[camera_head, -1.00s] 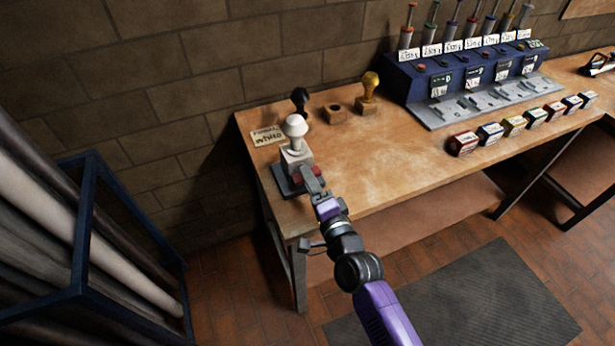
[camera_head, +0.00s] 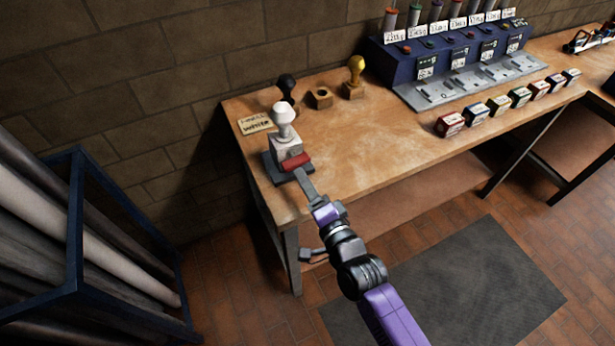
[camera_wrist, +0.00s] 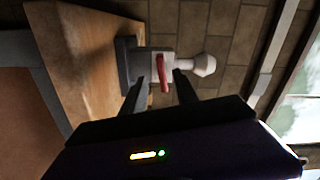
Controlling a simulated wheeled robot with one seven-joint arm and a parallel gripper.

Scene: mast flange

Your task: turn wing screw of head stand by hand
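The head stand (camera_head: 287,148) is a pale block with a white knob (camera_head: 283,112) on top and a dark base, at the near left corner of the workbench. A red part (camera_head: 296,162), apparently the wing screw, sits low on its front. The red part also shows in the wrist view (camera_wrist: 162,72). My gripper (camera_head: 304,177) is just in front of it. In the wrist view my gripper (camera_wrist: 160,80) has its two fingers apart, one on each side of the red part and not visibly touching it. Nothing is held.
A blue rack (camera_head: 75,215) of rolls stands left. Small boxes and a blue dispenser lie right; mid-bench is clear.

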